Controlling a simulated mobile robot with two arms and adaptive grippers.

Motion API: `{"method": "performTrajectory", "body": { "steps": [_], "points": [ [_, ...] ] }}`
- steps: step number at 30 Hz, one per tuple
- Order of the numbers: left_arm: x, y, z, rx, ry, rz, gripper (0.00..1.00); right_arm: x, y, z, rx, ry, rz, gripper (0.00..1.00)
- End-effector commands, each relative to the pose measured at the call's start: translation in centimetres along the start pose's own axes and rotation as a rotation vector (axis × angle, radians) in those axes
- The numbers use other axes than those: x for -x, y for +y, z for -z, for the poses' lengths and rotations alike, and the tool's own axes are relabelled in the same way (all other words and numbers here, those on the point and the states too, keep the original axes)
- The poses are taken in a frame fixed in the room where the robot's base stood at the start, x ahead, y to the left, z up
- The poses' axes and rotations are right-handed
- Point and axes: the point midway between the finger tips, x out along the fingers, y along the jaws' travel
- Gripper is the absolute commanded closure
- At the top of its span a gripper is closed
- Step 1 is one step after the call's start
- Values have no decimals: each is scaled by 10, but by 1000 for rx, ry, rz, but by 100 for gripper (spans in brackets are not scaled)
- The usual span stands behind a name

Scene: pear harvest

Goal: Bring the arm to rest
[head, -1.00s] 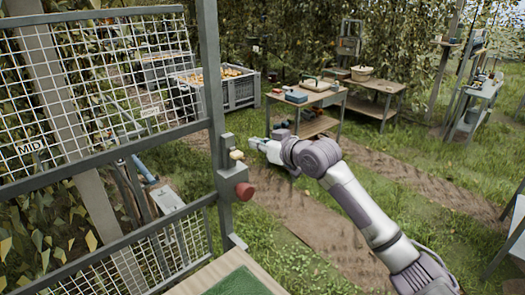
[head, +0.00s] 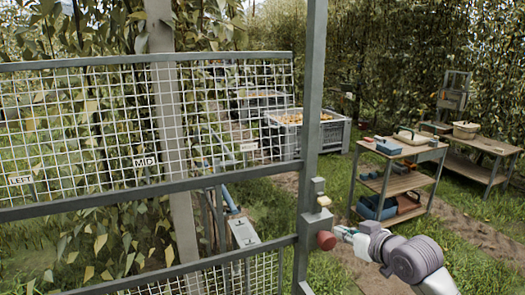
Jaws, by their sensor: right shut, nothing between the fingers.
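My right arm comes in from the lower right corner. Its gripper (head: 345,234) is shut and empty. In the picture it lies just right of the red knob (head: 326,241) on the grey gate post; I cannot tell whether they touch or are apart in depth. Its fingertips are small and partly hard to make out. My left gripper is not in view.
A mesh fence (head: 100,130) with LEFT and MID labels fills the left. A grey post (head: 311,110) stands close to the gripper. Behind are a grey bin (head: 290,140) of pears, a wooden cart (head: 402,183) and a bench (head: 485,145). Grass lies between.

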Motion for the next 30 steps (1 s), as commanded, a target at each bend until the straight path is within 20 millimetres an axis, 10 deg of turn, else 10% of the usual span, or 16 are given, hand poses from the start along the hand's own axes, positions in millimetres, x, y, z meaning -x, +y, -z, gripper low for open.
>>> {"method": "performTrajectory", "body": {
  "steps": [6, 12, 30],
  "points": [
    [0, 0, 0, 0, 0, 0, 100, 32, -80, -154, -9, -284, 12, 100],
    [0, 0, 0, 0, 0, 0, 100, 97, -123, -248, -43, -509, -30, 100],
    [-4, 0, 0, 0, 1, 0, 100, 226, -162, -355, -144, -881, -156, 100]
  ]
}}
